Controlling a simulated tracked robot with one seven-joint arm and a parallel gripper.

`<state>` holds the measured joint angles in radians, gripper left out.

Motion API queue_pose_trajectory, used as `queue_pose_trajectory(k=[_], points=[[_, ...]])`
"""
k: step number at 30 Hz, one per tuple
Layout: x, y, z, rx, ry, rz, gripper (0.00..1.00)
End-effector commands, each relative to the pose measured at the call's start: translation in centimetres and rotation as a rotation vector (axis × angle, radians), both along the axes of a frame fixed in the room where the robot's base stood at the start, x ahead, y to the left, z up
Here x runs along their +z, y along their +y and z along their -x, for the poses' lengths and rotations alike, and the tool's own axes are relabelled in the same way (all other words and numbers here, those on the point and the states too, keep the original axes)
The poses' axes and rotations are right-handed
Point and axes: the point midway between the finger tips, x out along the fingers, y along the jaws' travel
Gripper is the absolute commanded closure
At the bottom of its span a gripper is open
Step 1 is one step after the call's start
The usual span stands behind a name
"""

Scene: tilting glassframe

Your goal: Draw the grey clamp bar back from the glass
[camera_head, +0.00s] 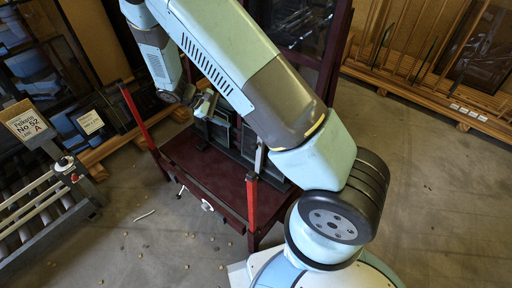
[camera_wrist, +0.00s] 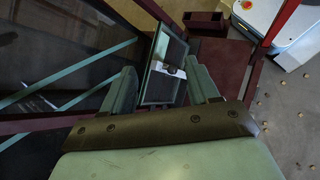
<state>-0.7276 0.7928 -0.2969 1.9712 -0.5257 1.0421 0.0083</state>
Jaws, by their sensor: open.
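In the wrist view, my gripper (camera_wrist: 162,76) is open, with one pale green finger on each side of the picture's middle. The dark glass (camera_wrist: 75,55) fills the left side, crossed by greenish strips. In the head view, my gripper (camera_head: 205,103) is small, close to the grey parts (camera_head: 222,132) above the dark red bed; the contact there is too small to make out.
A roller conveyor (camera_head: 40,212) stands at left and a wooden rack (camera_head: 430,85) at the back right. Small debris (camera_head: 143,215) lies on the otherwise clear floor in front.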

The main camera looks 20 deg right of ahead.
Motion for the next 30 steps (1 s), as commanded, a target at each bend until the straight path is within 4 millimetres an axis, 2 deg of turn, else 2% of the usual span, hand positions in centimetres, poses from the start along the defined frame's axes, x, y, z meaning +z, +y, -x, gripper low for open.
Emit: queue_pose_trajectory(k=[1,3,18,24,30], points=[[-1.6,0.3,0.0,0.029,0.019,0.036,0.40],[-3.4,0.7,-0.1,0.066,0.039,0.080,0.40],[-16.1,1.8,0.3,0.359,0.162,0.414,0.40],[-20.9,1.6,0.8,0.487,0.200,0.551,0.40],[-24.6,1.2,1.2,0.597,0.228,0.670,0.40]])
